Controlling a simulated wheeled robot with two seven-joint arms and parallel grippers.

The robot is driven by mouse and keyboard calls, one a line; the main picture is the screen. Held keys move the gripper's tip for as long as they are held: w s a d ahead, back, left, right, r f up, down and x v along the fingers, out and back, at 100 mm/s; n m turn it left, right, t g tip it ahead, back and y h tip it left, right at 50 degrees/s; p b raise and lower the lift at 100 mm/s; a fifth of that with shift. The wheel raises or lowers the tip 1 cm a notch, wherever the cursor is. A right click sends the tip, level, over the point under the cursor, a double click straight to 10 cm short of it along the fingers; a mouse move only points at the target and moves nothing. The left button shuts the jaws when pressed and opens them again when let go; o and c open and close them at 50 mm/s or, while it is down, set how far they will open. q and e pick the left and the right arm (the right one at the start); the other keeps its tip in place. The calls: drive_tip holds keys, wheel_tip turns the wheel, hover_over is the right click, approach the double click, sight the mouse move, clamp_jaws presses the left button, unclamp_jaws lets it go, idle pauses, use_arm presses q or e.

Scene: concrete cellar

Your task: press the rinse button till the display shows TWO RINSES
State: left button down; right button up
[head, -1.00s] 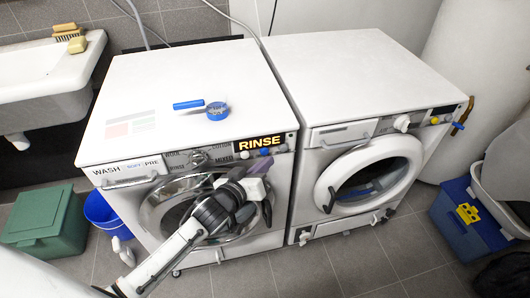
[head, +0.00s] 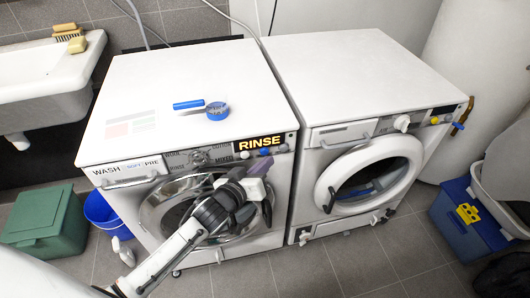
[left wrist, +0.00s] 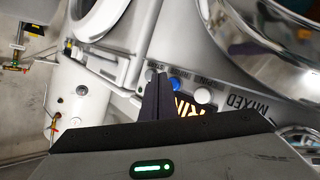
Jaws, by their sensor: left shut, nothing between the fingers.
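The left washing machine (head: 200,85) has a dark display (head: 259,143) that reads RINSE in yellow letters. Just below it sits a blue button (head: 264,152) between two pale ones. In the left wrist view the blue button (left wrist: 175,85) and a white button (left wrist: 203,95) show beside the display (left wrist: 184,108), which is partly covered by my fingers. My left gripper (head: 261,167) is shut and empty, in front of the panel just below the buttons. Its dark fingertips (left wrist: 157,80) appear close to the blue button; I cannot tell whether they touch. My right gripper is out of view.
A second white machine (head: 360,80) stands at right. A blue-handled brush (head: 214,109) lies on the left machine's top. A green bin (head: 45,222) and blue bucket (head: 98,210) stand at left, a blue box (head: 462,222) at right.

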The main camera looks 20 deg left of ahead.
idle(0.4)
use_arm(q)
drive_tip(key=shift+w+a, duration=0.25)
drive_tip(key=shift+w, duration=0.15)
drive_tip(key=shift+w+a, duration=0.3)
drive_tip(key=shift+w, duration=0.1)
idle(0.9)
drive_tip(key=shift+s+d+p, duration=0.55)
drive_tip(key=shift+s, duration=0.2)
drive_tip(key=s+d, duration=0.1)
drive_tip(key=s+d+p, duration=0.1)
drive_tip(key=s, duration=0.2)
drive_tip(key=shift+s+d+p, duration=0.1)
drive_tip(key=shift+d+p, duration=0.25)
drive_tip(key=shift+d, duration=0.05)
